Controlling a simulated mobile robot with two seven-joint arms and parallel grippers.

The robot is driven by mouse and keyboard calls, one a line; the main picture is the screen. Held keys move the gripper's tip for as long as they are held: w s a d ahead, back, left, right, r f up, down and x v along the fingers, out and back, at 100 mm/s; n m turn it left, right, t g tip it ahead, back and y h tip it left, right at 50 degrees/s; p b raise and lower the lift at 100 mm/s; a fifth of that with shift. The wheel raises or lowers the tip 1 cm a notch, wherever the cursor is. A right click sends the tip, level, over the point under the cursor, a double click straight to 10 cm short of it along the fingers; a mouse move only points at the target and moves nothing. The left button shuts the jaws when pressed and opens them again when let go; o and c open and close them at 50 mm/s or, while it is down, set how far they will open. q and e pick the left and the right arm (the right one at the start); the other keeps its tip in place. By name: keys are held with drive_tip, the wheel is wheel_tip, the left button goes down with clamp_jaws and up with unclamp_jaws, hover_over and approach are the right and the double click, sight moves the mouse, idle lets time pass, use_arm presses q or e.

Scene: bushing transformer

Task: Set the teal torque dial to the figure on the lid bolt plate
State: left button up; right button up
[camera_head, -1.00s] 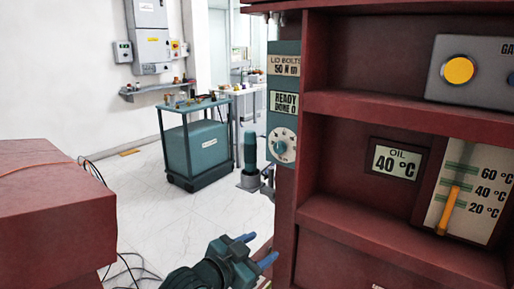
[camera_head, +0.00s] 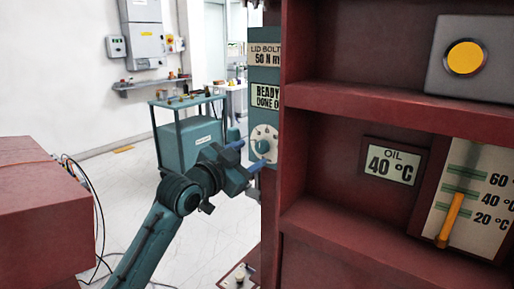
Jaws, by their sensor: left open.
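The teal torque dial (camera_head: 262,146) sits on a round white scale on a narrow teal panel at the left edge of the red cabinet. Its scale marks are too small to read. Above it, the lid bolt plate (camera_head: 265,55) reads "LID BOLT" and "50 N m", partly cut by the cabinet post. A sign (camera_head: 265,96) between them reads "READY" and "DONE 0". My left gripper (camera_head: 245,157) is open, its blue fingertips at the left side of the dial, one upper and one lower. Whether they touch it I cannot tell. My right gripper is not in view.
The red cabinet (camera_head: 395,98) fills the right side, with an oil display (camera_head: 391,164) reading 40 °C, a yellow button (camera_head: 464,57) and a thermometer (camera_head: 463,205). A red block (camera_head: 40,215) stands at left. A teal cart (camera_head: 188,140) stands behind my arm.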

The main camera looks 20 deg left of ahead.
sight(260, 148)
use_arm(q)
drive_tip(key=shift+x, duration=2.2)
drive_tip(key=c, duration=1)
drive_tip(key=shift+o, duration=0.2)
